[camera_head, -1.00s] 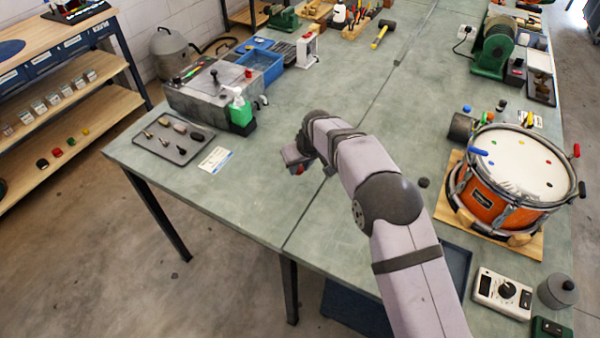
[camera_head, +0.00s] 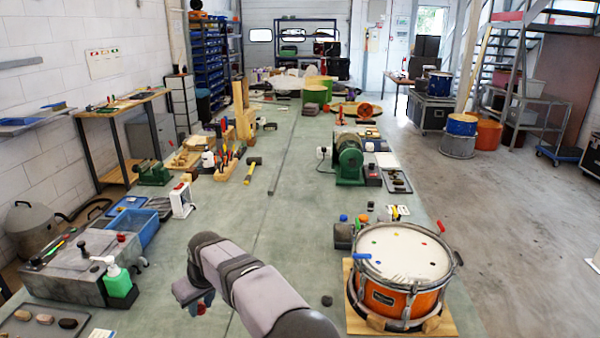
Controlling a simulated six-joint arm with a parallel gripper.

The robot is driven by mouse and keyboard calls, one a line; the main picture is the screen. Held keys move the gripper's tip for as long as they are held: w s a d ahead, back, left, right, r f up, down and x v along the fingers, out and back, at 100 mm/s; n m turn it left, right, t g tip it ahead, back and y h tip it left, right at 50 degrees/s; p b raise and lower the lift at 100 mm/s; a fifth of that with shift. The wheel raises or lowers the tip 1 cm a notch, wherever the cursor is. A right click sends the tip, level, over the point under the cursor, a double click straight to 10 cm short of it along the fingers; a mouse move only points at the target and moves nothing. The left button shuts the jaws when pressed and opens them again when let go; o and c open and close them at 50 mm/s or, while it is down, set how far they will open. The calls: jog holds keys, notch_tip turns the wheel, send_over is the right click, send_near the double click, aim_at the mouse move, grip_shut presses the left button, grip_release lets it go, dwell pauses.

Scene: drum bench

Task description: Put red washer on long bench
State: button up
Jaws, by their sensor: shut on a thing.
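The long bench (camera_head: 262,185) has a grey-green top that runs from the foreground far back into the room. My gripper (camera_head: 196,301) hangs over its near part, between the green bottle and the drum. It is shut on a small red thing, which I take for the red washer (camera_head: 201,308). Only a little of the washer shows beneath the jaws, and its hole is hidden. It appears to be above the bench top; the exact gap cannot be told.
An orange drum (camera_head: 398,300) stands on a wooden board at right. A grey machine (camera_head: 75,268) and green bottle (camera_head: 117,282) stand at left. A mallet (camera_head: 252,170), a blue bin (camera_head: 137,226) and a green motor (camera_head: 349,160) stand farther back. The bench middle is mostly clear.

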jog(key=w+d+m+t+h, duration=0.1)
jog(key=w+d+m, duration=0.15)
jog(key=d, duration=0.95)
jog(key=w+d+m+h, duration=0.1)
jog(key=d+m, duration=0.2)
jog(key=d, duration=1)
jog(key=s+d+f+m, duration=0.1)
jog(key=s+d, duration=0.2)
jog(key=d, duration=0.3)
jog(key=s+d+f+m+h, duration=0.1)
jog(key=s+d+m, duration=0.1)
jog(key=d, duration=0.4)
jog(key=s+d+f+m, duration=0.1)
jog(key=s+d, duration=0.4)
jog(key=d, duration=0.1)
jog(key=shift+d+f+t, duration=0.2)
jog(key=shift+d+t, duration=0.15)
jog(key=shift+t, duration=0.05)
jog(key=shift+s+d+f+m, duration=0.15)
jog(key=shift+s+d+m, duration=0.1)
jog(key=shift+s+d, duration=0.15)
jog(key=shift+s+a+n, duration=0.1)
jog(key=shift+n, duration=0.5)
